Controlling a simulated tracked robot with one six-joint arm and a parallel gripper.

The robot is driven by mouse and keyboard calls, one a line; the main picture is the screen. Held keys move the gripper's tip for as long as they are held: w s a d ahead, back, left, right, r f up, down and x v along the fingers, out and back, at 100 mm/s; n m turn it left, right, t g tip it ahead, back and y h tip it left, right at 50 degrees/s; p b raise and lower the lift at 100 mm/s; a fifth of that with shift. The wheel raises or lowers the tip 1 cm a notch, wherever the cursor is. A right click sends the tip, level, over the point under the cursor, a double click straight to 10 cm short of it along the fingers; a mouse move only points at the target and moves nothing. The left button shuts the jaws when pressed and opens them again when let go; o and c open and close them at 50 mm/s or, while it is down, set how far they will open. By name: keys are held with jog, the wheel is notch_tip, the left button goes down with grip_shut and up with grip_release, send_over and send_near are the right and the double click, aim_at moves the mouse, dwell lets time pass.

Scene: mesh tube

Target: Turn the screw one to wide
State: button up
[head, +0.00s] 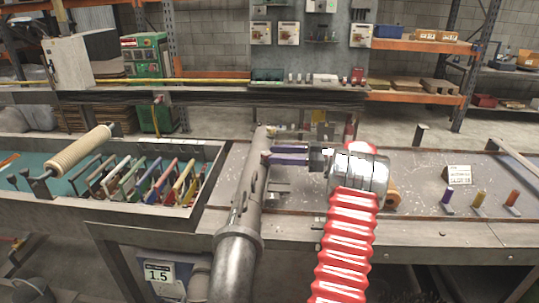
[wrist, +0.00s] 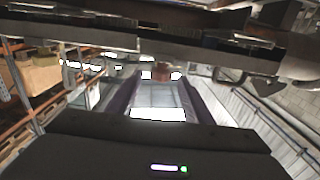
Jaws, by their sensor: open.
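A long grey metal tube (head: 254,190) runs away from me across the workbench in the head view. Small fittings show along it, but I cannot tell which is screw one. My gripper (head: 268,157) reaches in from the right with its purple fingers pointing left at the tube's upper part. The tips are at or very near its side; contact is unclear. In the wrist view my gripper (wrist: 158,84) has its two purple fingers apart with nothing visibly held between them. Dark bars cross the top of that view; I cannot tell what they are.
A tray (head: 215,165) of coloured-edged frames and a beige roller (head: 78,152) stand at the left.

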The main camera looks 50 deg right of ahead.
jog(key=v, duration=0.9)
jog(key=shift+d+r, duration=0.1)
dwell(0.3)
